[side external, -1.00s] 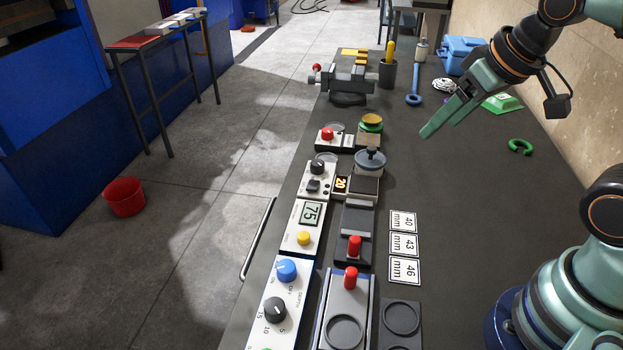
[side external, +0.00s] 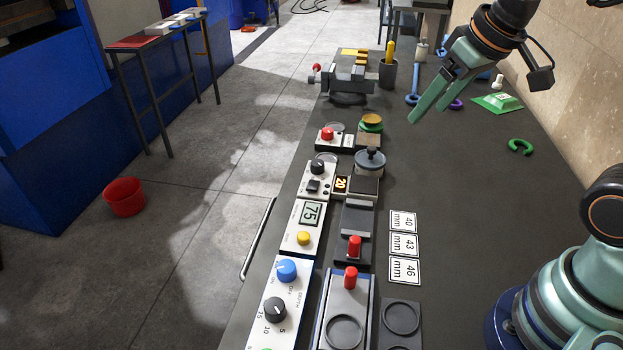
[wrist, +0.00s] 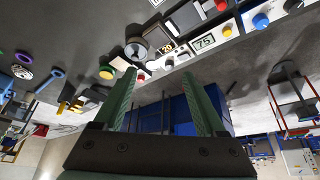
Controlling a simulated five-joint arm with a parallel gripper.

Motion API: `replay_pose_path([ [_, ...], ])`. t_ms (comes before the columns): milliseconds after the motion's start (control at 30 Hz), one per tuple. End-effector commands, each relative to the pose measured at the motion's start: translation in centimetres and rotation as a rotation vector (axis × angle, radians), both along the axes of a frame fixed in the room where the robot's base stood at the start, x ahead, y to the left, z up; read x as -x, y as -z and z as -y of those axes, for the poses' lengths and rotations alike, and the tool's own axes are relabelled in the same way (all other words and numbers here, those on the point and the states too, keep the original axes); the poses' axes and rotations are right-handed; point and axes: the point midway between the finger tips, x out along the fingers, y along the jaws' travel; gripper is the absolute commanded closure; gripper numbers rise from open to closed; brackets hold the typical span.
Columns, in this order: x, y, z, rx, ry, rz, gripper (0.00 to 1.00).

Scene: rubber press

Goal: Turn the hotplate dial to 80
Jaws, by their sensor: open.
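The hotplate dial (side external: 317,167) is a black knob on a white control box in the middle of the bench row. The hotplate's orange display (side external: 341,184) reads 20; it also shows in the wrist view (wrist: 167,47). A grey lidded pot (side external: 370,161) stands on the hotplate. My gripper (side external: 427,112) is open and empty, in the air to the right of and beyond the dial, clear of everything. In the wrist view, its two green fingers (wrist: 159,76) are spread apart, and the pot (wrist: 135,48) lies beyond them. The dial's setting is too small to read.
A box (side external: 304,222) with a display reading 75 and a yellow knob stands nearer than the hotplate. A red-button device (side external: 327,134) and a vise (side external: 347,82) stand beyond it. Number cards (side external: 404,245) lie at right. The bench's right middle is clear.

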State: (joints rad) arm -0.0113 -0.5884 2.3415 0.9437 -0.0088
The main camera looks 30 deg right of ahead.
Motion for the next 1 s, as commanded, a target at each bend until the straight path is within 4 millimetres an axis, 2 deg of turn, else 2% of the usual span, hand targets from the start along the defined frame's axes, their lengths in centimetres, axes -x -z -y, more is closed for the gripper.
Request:
replay_pose_path([
  [233, -6.3, -1.6, -0.9, 0.008, -0.039, -0.104, 0.27],
  [467, -12.3, -0.7, -2.1, 0.018, -0.076, -0.196, 0.27],
  [667, -17.2, 1.8, -3.3, 0.026, -0.108, -0.274, 0.27],
  [800, -20.1, 4.5, -4.1, 0.032, -0.129, -0.330, 0.27],
  [1000, -23.0, 8.9, -5.3, 0.040, -0.159, -0.399, 0.27],
])
